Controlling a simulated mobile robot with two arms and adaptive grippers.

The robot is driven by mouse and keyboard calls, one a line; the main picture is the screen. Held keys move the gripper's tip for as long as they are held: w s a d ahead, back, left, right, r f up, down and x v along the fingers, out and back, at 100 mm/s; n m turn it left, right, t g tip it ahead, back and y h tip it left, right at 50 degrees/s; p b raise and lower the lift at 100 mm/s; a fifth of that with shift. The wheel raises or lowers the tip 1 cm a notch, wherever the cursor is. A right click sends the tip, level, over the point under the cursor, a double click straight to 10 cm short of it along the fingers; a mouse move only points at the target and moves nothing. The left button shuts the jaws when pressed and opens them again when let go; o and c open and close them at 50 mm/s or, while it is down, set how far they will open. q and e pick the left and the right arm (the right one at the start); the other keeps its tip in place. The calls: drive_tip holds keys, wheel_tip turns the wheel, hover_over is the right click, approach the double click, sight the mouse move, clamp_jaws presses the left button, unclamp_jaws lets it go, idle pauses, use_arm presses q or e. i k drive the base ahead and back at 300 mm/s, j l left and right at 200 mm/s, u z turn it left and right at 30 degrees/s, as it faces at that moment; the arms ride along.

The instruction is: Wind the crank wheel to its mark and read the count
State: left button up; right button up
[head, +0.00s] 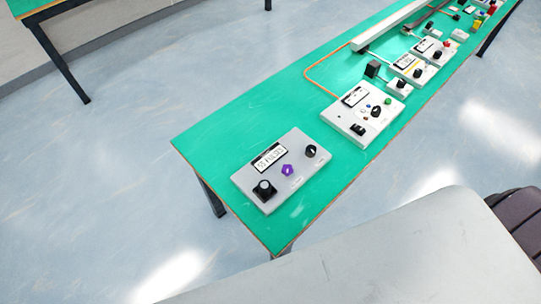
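A light grey control box (290,194) lies at the near end of the green table. It carries a white display (268,158) with dark characters too small to read. A thick black knob (264,189) sits at its left, a purple knob (287,170) in the middle, and a black knob (310,151) with a light line at its right. I cannot tell which part is the crank wheel, and I see no clear mark for it. Neither of my grippers is in view.
The green table (213,141) runs to the upper right. A second box (346,119) with a display stands behind, with an orange cable (318,73). Several more boxes and a long pale conveyor (392,24) lie farther off. The table's near left corner is clear.

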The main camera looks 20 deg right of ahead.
sight(311, 150)
drive_tip(key=z, duration=1.05)
